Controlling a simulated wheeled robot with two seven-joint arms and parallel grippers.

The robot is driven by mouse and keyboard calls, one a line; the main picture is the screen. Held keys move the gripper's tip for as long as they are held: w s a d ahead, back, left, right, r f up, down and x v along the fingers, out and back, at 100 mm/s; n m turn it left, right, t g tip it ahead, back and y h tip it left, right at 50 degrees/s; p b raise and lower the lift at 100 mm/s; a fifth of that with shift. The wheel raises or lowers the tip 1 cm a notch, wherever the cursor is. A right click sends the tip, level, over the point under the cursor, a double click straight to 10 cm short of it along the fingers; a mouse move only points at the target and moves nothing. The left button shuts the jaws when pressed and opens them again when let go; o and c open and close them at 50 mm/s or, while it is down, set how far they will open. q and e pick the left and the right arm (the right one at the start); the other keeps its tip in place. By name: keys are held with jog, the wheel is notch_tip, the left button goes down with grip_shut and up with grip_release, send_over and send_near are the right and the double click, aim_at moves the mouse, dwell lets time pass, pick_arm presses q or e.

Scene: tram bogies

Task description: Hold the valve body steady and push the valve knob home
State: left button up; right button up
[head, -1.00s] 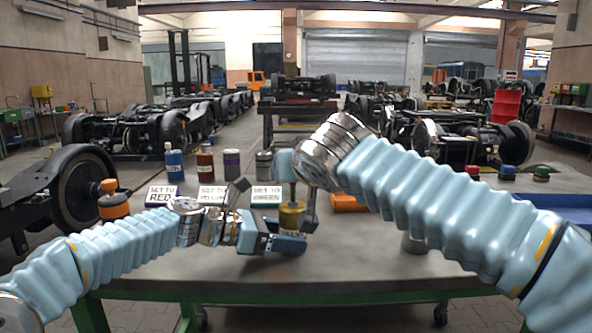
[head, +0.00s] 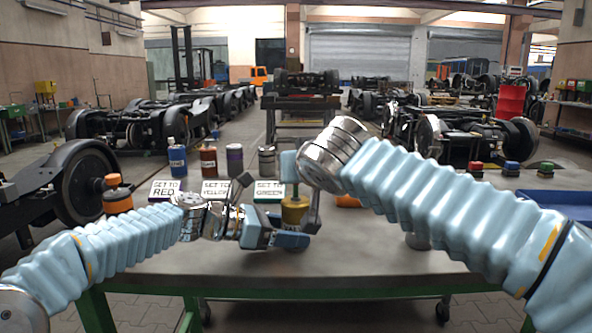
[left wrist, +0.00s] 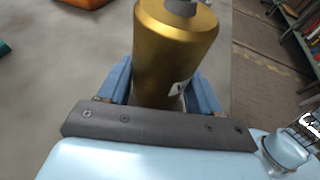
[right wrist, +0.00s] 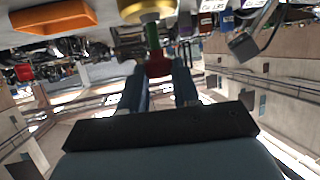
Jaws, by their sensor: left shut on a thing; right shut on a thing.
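The valve body (head: 293,211), a gold cylinder, stands upright at the middle of the bench. My left gripper (head: 292,240) is shut around it low down. In the left wrist view the valve body (left wrist: 172,50) sits between the two blue fingers, with a dark piece on top. My right gripper (head: 300,180) is above the valve body, pointing down. In the right wrist view, which is upside down, its fingers are shut on the red valve knob (right wrist: 158,66). A green stem (right wrist: 153,36) runs from the knob to the gold body. How deep the stem sits cannot be told.
An orange tray (right wrist: 55,17) lies near the valve. Red, blue and green buttons (head: 511,168) and a blue tray (head: 550,199) are at the right.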

jog(key=shift+f, duration=1.05)
jog(key=o, duration=1.1)
jog(key=v, duration=1.2)
jog(key=shift+r, duration=0.1)
pick_arm(q)
jog(key=o, duration=0.9)
jog(key=shift+c, duration=0.2)
